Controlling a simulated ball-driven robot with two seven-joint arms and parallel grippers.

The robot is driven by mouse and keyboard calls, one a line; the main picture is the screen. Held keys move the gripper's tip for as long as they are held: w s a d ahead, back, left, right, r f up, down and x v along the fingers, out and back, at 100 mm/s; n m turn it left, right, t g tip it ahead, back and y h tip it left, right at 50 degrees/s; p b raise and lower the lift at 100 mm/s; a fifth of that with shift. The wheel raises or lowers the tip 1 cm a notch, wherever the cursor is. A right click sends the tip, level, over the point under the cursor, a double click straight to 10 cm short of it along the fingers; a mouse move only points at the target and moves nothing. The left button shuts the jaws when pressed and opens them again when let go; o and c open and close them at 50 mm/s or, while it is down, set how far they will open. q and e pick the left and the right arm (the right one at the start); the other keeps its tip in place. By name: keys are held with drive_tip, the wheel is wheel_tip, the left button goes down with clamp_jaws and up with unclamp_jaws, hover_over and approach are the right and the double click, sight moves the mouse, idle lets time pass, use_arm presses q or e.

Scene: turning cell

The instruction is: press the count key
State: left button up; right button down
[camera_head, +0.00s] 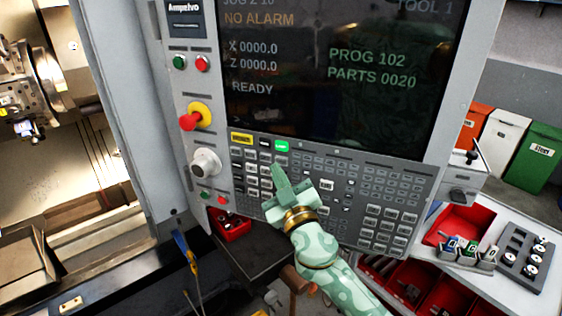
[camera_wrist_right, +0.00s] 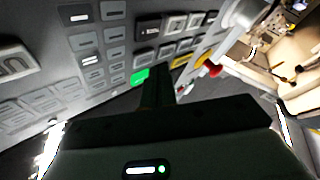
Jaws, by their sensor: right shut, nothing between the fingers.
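The control panel (camera_head: 360,183) carries rows of small grey keys below a dark screen (camera_head: 330,110). The screen reads NO ALARM, READY, PROG 102 and PARTS 0020. I cannot read the key labels, so I cannot tell which is the count key. A green lit key (camera_head: 281,146) and a yellow key (camera_head: 241,138) sit in the top row; the green key (camera_wrist_right: 139,77) also shows in the wrist view. My right gripper (camera_head: 278,171) is shut and empty, its tips over the keys just below the green one. Whether they touch is unclear. My left gripper is out of view.
Left of the keys are a red emergency stop (camera_head: 191,121) on a yellow base and a grey knob (camera_head: 205,163). The open lathe (camera_head: 50,150) is at the left. A red bin (camera_head: 232,227) sits under the panel. A tool holder tray (camera_head: 525,258) is at the right.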

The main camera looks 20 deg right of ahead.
drive_tip(key=shift+w+d, duration=0.1)
idle(0.4)
drive_tip(key=shift+w+d, duration=0.2)
drive_tip(key=shift+w+d+b, duration=0.2)
drive_tip(key=shift+w+b, duration=0.05)
drive_tip(key=shift+b, duration=0.05)
idle(0.8)
drive_tip(key=shift+s+a, duration=0.5)
drive_tip(key=shift+s, duration=0.1)
drive_tip(key=shift+s+a, duration=1.6)
drive_tip(key=shift+s, duration=0.3)
